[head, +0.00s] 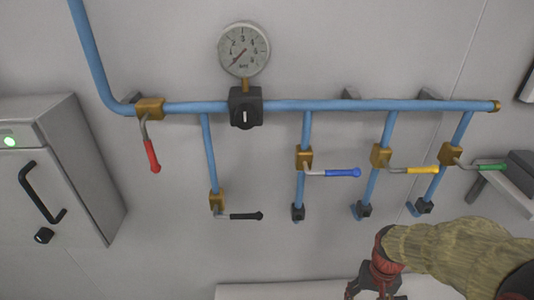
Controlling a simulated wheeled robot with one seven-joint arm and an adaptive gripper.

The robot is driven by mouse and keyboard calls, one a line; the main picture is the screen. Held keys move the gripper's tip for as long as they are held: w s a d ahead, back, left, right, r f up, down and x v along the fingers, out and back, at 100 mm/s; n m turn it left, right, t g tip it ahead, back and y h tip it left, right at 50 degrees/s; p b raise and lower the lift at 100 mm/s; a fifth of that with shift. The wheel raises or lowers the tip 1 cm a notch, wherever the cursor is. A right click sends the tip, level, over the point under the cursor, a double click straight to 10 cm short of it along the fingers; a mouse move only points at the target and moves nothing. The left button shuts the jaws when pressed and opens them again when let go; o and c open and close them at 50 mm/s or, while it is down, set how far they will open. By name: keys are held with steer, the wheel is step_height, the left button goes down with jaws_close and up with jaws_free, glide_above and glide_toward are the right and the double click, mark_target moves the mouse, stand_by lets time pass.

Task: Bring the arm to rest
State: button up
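My arm (455,255), in a tan fabric sleeve, reaches in from the lower right corner. My gripper (376,292), dark red and black, points down at the bottom edge, below the pipes and apart from the valves. Its fingertips are cut off by the frame, so I cannot tell whether it is open or shut. Nothing held shows in view.
Blue pipework (330,105) runs along the wall with a gauge (244,50). Red (152,156), black (245,216), blue (342,173), yellow (422,170) and green (491,167) valve handles stick out. A grey cabinet (95,170) stands left. A pale surface (270,292) lies below.

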steer(key=s+a+n+t+b, duration=0.3)
steer(key=s+a+t+b, duration=0.2)
steer(key=b, duration=1.7)
steer(key=shift+s+a+r+t, duration=0.25)
steer(key=shift+a+t, duration=0.45)
steer(key=shift+a, duration=1)
steer(key=shift+w, duration=0.1)
